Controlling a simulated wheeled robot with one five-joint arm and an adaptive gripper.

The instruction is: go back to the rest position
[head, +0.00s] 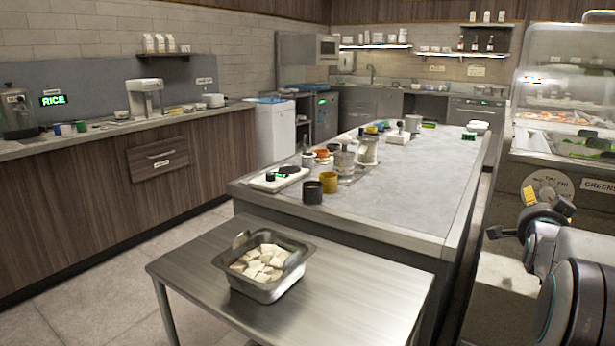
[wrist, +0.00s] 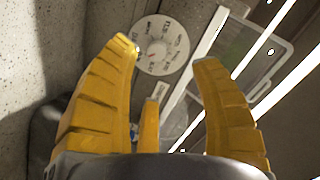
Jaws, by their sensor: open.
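My gripper (head: 545,205) is at the right of the head view, raised in front of the greens counter, with my arm folded at the lower right. In the wrist view its yellow fingers (wrist: 165,85) are spread apart with nothing between them. Beyond the fingers, the wrist view shows a round white dial sign (wrist: 161,46) on the counter front. The same dial sign (head: 547,187) is partly hidden by the gripper in the head view.
A steel table (head: 345,300) stands in front, with a metal pan (head: 265,288) of white cubes on it. Behind it is an island (head: 420,185) with jars, cups and a white board. A glass-fronted greens counter (head: 570,165) is close on the right. Floor shows at the left.

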